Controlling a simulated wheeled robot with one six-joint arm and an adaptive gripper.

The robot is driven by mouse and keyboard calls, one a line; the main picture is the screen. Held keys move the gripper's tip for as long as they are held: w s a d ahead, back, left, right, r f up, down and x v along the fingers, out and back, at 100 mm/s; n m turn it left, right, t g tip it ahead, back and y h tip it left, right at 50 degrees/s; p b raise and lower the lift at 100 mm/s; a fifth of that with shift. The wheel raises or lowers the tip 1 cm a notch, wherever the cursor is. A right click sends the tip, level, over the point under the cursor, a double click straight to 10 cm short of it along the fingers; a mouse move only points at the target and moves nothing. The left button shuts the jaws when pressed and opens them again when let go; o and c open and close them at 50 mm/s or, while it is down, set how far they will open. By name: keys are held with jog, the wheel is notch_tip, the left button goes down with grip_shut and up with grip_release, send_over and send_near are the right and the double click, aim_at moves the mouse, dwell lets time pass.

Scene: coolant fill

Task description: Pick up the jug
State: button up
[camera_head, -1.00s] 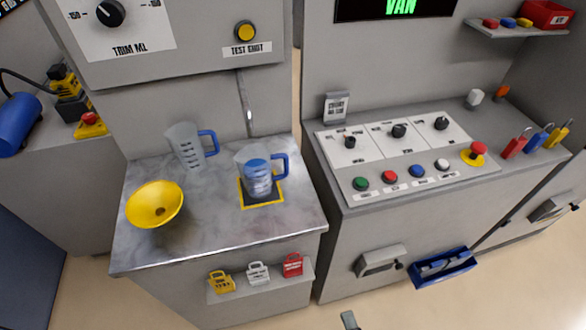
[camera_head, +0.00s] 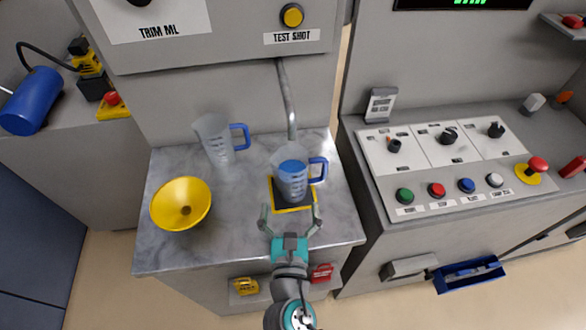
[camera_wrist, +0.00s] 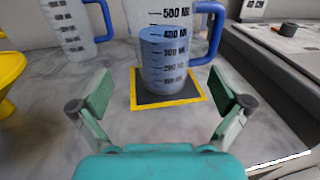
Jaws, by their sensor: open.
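A clear jug (camera_head: 292,181) with a blue handle on its right and blue liquid in it stands upright on a black pad with a yellow border (camera_head: 293,209). In the wrist view this jug (camera_wrist: 166,62) is straight ahead, and its liquid reaches about the 400 mark. A second clear jug (camera_head: 217,141) with a blue handle looks empty and stands behind and to the left. My gripper (camera_head: 291,218) is open and empty, in front of the filled jug. In the wrist view its fingers (camera_wrist: 163,92) are spread to either side of the jug's line, short of touching it.
A yellow funnel (camera_head: 181,203) sits at the left of the marble-look counter (camera_head: 230,240). A thin metal pipe (camera_head: 287,95) comes down behind the filled jug. A control console (camera_head: 440,165) with coloured buttons stands to the right.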

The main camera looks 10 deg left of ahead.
aim_at(290, 189)
jog(key=w, duration=0.3)
jog(key=shift+w+a, duration=0.2)
jog(key=shift+w, duration=0.05)
jog(key=shift+w+f, duration=0.15)
jog(key=shift+w, duration=2.65)
jog(key=shift+c, duration=0.3)
jog(key=c, duration=1.6)
